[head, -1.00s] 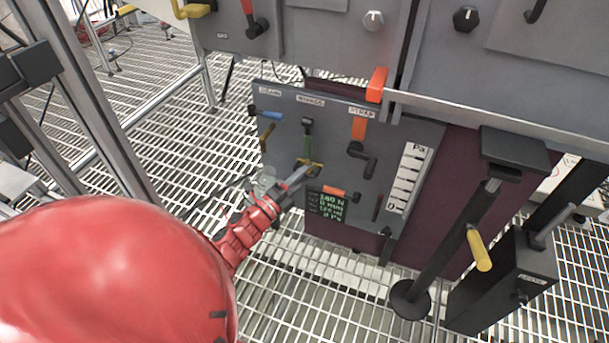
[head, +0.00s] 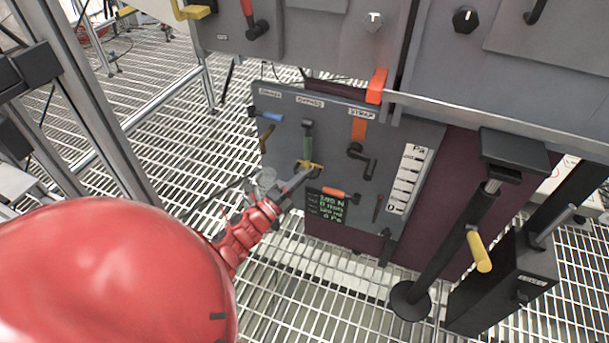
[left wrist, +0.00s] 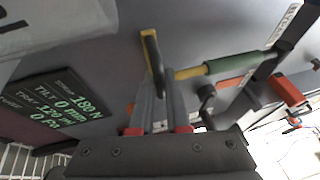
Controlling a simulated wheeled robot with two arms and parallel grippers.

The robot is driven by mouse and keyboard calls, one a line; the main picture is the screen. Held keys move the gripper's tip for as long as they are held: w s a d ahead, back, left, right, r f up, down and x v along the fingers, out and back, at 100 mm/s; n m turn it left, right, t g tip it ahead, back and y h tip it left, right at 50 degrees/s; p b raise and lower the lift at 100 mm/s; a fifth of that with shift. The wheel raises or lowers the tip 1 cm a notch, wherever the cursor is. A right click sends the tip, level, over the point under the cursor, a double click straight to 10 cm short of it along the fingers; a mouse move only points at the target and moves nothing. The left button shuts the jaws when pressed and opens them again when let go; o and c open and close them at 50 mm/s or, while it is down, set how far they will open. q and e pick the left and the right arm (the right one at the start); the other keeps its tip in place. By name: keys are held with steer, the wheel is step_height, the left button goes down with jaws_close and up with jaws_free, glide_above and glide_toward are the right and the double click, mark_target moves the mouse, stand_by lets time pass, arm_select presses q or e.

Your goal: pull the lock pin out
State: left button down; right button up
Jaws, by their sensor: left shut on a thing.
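The lock pin's yellow handle (head: 312,166) shows on the grey panel (head: 285,110), just below a green handle (head: 308,143). My left gripper (head: 306,174) reaches up to it from the lower left and is shut on it. In the left wrist view, the two grey fingers of my left gripper (left wrist: 161,84) meet at a dark-edged yellow crossbar (left wrist: 153,57). A yellow shaft and the green handle (left wrist: 232,63) lie to its right. The inner end of the pin is hidden, so I cannot tell how deep it sits. My right gripper is out of view.
A black crank (head: 361,158), a small orange handle (head: 336,192) and a dark display with green text (head: 325,207) are close by on the panel. A black post with a yellow grip (head: 479,250) stands at right. Open grating lies left of the panel.

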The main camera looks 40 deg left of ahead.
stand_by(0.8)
arm_select(q)
step_height(320, 180, down, 3)
steer(key=shift+f+b, duration=0.1)
steer(key=shift+b, duration=0.7)
steer(key=shift+f, duration=0.1)
steer(key=c, duration=0.9)
jaws_free()
